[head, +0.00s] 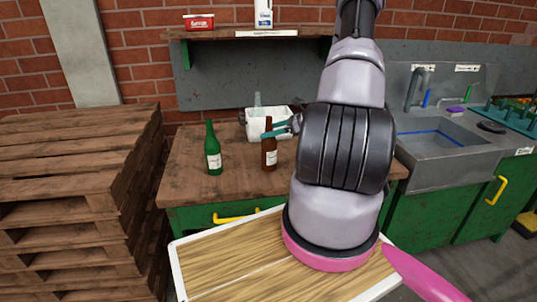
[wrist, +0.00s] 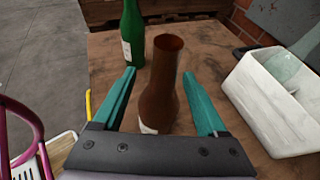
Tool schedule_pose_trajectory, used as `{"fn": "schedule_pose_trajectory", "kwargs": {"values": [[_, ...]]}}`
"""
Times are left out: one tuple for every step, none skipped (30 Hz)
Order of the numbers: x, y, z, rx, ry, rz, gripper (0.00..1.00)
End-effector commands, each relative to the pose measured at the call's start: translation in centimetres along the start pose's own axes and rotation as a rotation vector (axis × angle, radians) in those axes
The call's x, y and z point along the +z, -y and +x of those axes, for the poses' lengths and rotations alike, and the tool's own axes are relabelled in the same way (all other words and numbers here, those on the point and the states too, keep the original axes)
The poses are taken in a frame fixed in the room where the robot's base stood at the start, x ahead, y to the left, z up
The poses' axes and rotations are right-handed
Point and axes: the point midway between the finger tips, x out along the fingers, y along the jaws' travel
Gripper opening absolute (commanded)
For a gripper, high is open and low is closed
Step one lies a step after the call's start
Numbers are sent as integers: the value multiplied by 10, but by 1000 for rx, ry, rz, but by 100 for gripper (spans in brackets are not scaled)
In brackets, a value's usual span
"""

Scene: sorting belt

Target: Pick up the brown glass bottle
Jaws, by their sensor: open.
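The brown glass bottle (head: 269,150) stands upright on the wooden workbench top (head: 187,178), with a pale label low on its side. In the wrist view the brown bottle (wrist: 161,80) stands between the two teal fingers of my gripper (wrist: 163,95), with a gap on each side. My gripper (head: 281,129) is open, near the bottle's upper part in the head view. The lower part of the bottle is hidden by the gripper body in the wrist view. My arm covers the bench to the right of the bottle in the head view.
A green bottle (head: 212,150) stands left of the brown one; it also shows in the wrist view (wrist: 131,35). A white bin (head: 254,121) with something inside stands behind. Stacked pallets (head: 75,190) stand at the left, a sink (head: 440,140) at the right.

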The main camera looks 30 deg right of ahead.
Motion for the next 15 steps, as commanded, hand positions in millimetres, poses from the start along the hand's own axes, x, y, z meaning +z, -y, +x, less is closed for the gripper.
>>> {"fn": "schedule_pose_trajectory", "kwargs": {"values": [[-1, 0, 9, 3, 1, 1, 75], [-2, 1, 14, 3, 1, 1, 75], [-2, 1, 20, 3, 1, 2, 75], [-2, 1, 24, 3, 0, 1, 75], [-2, 1, 28, 3, 0, 0, 75], [-2, 2, 31, 2, 0, 1, 75], [-2, 2, 33, 1, 0, 1, 75], [-2, 2, 35, 1, 0, 1, 75], [-2, 2, 36, 1, 0, 1, 75], [-2, 2, 37, 1, 0, 1, 75], [-2, 2, 37, 1, 0, 1, 75], [-2, 2, 37, 0, 0, 1, 75], [-2, 2, 36, 0, 0, 1, 75], [-1, 2, 36, 0, 0, 1, 75], [-1, 2, 36, 0, 0, 1, 75]]}}
